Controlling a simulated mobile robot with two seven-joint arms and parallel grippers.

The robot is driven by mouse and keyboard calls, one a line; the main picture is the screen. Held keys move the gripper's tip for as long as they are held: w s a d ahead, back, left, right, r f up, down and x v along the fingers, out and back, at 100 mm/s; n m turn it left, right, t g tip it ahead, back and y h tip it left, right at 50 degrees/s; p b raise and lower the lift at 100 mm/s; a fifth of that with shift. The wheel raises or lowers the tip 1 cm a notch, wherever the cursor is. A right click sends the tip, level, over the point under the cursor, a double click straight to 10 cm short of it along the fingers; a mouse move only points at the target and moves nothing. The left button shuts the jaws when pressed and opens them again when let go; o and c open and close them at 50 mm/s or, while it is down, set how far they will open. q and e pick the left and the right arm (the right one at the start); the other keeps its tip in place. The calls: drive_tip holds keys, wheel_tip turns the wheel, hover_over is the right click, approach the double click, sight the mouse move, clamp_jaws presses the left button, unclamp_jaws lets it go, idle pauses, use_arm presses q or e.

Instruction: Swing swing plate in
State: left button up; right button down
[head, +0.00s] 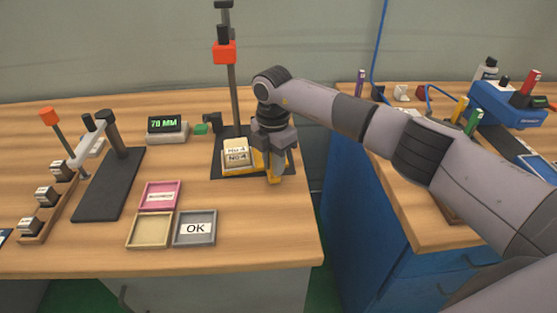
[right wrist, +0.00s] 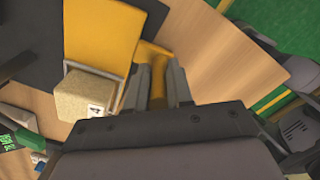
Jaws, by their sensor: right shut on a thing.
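The yellow swing plate (head: 250,168) is at the foot of the upright post, over a dark base (head: 217,168). In the right wrist view its broad yellow face (right wrist: 103,35) fills the upper left. A small tan block labelled "No.4" (head: 236,158) sits on the plate; its label also shows in the right wrist view (right wrist: 88,97). My right gripper (head: 274,174) points down at the plate's right side. In the right wrist view its fingers (right wrist: 156,85) are shut on the plate's yellow tab. My left gripper is out of view.
The post (head: 233,100) with a red-orange part (head: 225,52) rises behind the plate. A display (head: 166,128) reading "70 MM" stands left. Pink, tan and grey "OK" trays (head: 194,228) lie in front. A gap separates this table from the blue bench (head: 370,200) at right.

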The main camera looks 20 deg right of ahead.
drive_tip(key=shift+w+a+r+m, duration=0.1)
drive_tip(key=shift+w+a+m, duration=0.2)
drive_tip(key=shift+m, duration=0.1)
drive_tip(key=shift+a+m, duration=0.1)
drive_tip(key=shift+m, duration=0.2)
drive_tip(key=c, duration=1)
unclamp_jaws()
wheel_tip(320, 180, up, 7)
drive_tip(key=shift+r, duration=0.1)
